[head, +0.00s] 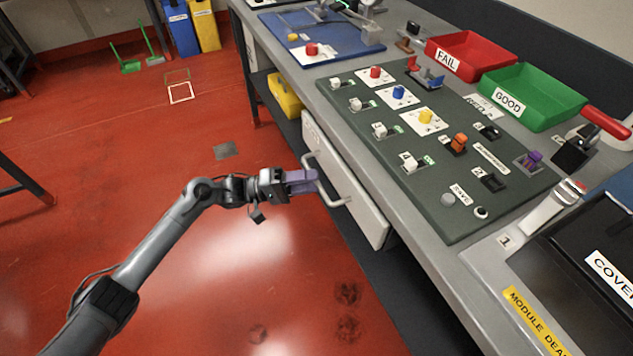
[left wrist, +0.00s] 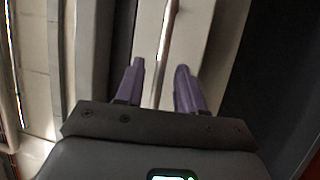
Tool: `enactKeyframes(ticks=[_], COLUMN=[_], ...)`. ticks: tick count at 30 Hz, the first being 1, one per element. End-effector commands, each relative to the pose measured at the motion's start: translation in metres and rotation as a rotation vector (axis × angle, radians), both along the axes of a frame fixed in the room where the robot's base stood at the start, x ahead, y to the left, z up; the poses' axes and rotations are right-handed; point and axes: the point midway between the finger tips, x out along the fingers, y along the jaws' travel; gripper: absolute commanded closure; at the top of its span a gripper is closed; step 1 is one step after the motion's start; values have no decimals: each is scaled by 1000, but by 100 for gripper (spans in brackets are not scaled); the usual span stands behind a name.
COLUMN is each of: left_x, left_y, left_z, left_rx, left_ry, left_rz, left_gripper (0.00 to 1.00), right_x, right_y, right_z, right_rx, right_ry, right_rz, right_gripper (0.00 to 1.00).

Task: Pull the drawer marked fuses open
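The drawer (head: 362,205) is a pale grey front under the workbench, and it looks shut or nearly so. No marking on it is readable from here. Its long bar handle (head: 335,202) stands out from the front. My left gripper (head: 316,181) is at the handle, with its purple fingers pointing at the drawer. In the left wrist view the fingers (left wrist: 160,85) are apart, and the handle bar (left wrist: 167,45) runs between them with gaps on both sides. My right gripper is in neither view.
The bench top above carries a dark green mat (head: 375,135) with switches and coloured buttons, a red FAIL bin (head: 462,68) and a green GOOD bin (head: 545,108). A yellow case (head: 284,97) sits on the shelf left of the drawer. The red floor before the drawer is clear.

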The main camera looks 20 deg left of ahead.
Motion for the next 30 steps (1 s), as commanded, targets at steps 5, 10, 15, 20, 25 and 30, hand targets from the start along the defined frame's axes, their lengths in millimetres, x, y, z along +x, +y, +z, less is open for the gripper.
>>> enactKeyframes(ticks=[5,10,15,20,25,30], left_x=[7,9,9,8,8,8], left_y=[-14,-18,-18,-18,-18,-18], left_z=[3,4,4,4,4,4], left_rx=[-1,1,1,1,1,0], left_ry=[-1,1,1,1,1,-1], left_rz=[1,2,1,1,1,1], left_gripper=[62,62,62,77,100,100], right_x=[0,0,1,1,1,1], right_y=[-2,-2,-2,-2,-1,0], right_z=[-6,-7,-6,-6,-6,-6], right_rx=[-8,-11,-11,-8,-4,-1], right_ry=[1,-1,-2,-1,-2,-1], right_rz=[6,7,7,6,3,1], right_gripper=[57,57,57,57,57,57])
